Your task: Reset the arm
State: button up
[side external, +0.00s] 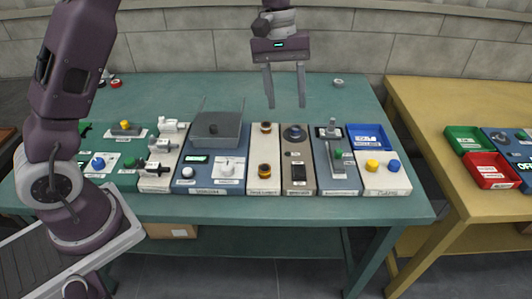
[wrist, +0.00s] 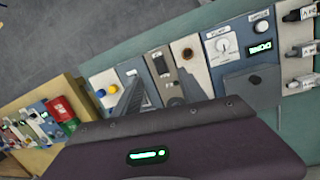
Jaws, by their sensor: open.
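My gripper (side external: 285,88) hangs above the back of the green table (side external: 350,100), with its two fingers apart and nothing between them. It is clear of the row of panels below and in front of it. In the wrist view the dark gripper body fills the lower part, and a grey finger (wrist: 130,98) shows in front of the panels.
Panels line the table's front: a grey box (side external: 217,130), a white panel with two amber-ringed parts (side external: 265,170), a blue tray (side external: 368,137), and yellow (side external: 373,164) and blue (side external: 394,165) knobs. A yellow table (side external: 440,100) with green (side external: 462,139) and red (side external: 490,170) bins stands right.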

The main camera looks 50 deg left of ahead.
jog(key=s+r+m+t, duration=0.2)
jog(key=s+r, duration=0.3)
jog(key=s, duration=0.3)
jog(key=s+r+m+t, duration=0.1)
jog(key=s+r+m, duration=0.1)
jog(key=s+r, duration=0.55)
jog(key=s+a+f+m+t+y, duration=0.1)
jog(key=s+f, duration=0.1)
jog(key=s, duration=0.5)
jog(key=s+a+f+m+t+y, duration=0.1)
jog(key=s+f+m, duration=0.1)
jog(key=s, duration=0.4)
jog(key=shift+s+f+t, duration=0.35)
jog(key=shift+f+t, duration=0.05)
jog(key=shift+f, duration=0.25)
